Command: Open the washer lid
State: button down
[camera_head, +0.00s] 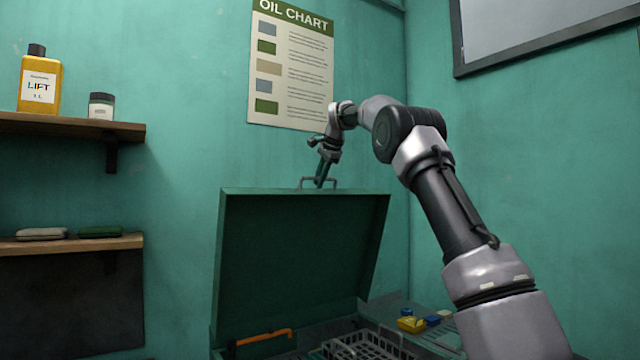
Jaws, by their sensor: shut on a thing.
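The washer lid (300,265) is a dark green panel, raised and standing nearly upright at the back of the washer. A thin metal handle (334,181) sits on its top edge. The fingertips are small and dark, so the exact grip is hard to see. The washer's inside shows below the lid, with a grey wire basket (365,346) in it.
An orange-handled tool (264,338) lies at the washer's left. Small yellow (411,324) and blue items lie at the right. Wooden shelves (70,125) with a yellow bottle (40,82) and a jar (101,106) are on the left wall. An oil chart (291,65) hangs behind my gripper.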

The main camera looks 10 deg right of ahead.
jog(key=shift+f, duration=0.1)
jog(key=c, duration=0.9)
grip_release()
jog(key=shift+d, duration=0.1)
jog(key=shift+o, duration=0.2)
jog(key=v, duration=1)
jog(key=shift+s+r, duration=0.2)
jog(key=shift+r, duration=0.15)
jog(key=shift+s+d, duration=0.1)
